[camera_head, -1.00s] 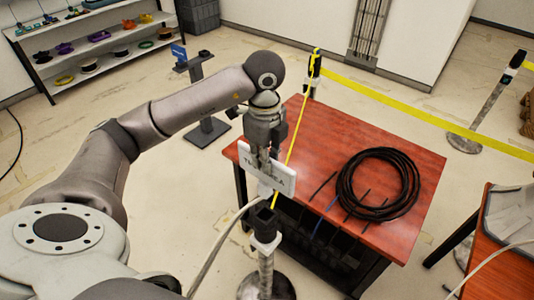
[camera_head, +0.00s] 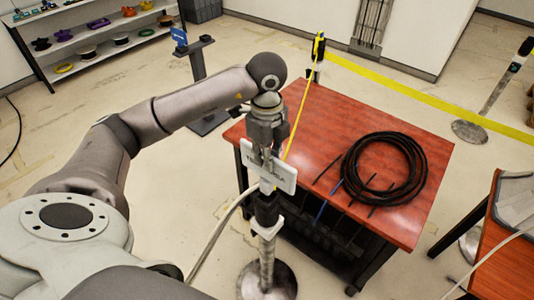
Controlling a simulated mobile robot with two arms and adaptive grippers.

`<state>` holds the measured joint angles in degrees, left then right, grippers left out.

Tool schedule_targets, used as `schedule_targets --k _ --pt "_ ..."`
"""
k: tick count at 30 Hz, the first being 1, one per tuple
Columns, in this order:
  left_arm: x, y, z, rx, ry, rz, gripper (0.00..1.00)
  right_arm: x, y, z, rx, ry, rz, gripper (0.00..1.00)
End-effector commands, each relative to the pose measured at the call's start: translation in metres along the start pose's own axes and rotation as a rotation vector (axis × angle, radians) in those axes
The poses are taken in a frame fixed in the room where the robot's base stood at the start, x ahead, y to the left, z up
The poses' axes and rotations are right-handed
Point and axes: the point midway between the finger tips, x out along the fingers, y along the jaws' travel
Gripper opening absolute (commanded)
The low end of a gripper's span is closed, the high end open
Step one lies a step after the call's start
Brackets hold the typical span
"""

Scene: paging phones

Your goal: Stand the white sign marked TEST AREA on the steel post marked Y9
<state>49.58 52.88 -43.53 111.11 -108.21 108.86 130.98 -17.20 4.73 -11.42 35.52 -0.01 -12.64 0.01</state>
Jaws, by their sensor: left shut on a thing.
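My left gripper (camera_head: 265,153) is shut on the white sign (camera_head: 283,178), whose dark lettering is partly covered by the fingers. The sign is roughly upright, its face turned towards me. Directly below it stands a steel post (camera_head: 267,262) with a black head (camera_head: 267,208) and a round base on the floor. The sign's lower edge meets the top of the black head in the picture; I cannot tell whether it is seated there. The mark on the post is not legible. My right gripper is not in view.
A red-topped table (camera_head: 330,115) stands just behind the post, with a coil of black cable (camera_head: 384,168) on it. A yellow tape (camera_head: 420,97) runs from a black-headed post behind the table to another post (camera_head: 495,85) at right. A shelf (camera_head: 95,40) stands back left.

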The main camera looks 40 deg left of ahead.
Motion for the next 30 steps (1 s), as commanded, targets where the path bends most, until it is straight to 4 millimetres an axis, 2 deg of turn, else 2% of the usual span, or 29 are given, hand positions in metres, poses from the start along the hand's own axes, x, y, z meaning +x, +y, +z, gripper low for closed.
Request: schedule_targets --k 1,3,10,30 --pt "0.011 0.0 0.0 0.0 0.0 0.0 0.0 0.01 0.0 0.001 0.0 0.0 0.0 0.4" --pt "0.019 0.0 0.0 0.0 0.0 0.001 0.0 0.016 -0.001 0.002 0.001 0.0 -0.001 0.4" --pt "0.037 0.0 0.0 -0.001 0.001 0.0 0.0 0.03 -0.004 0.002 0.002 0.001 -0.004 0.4" --pt "0.039 0.0 0.0 -0.001 0.0 0.0 0.0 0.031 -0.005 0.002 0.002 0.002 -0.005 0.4"
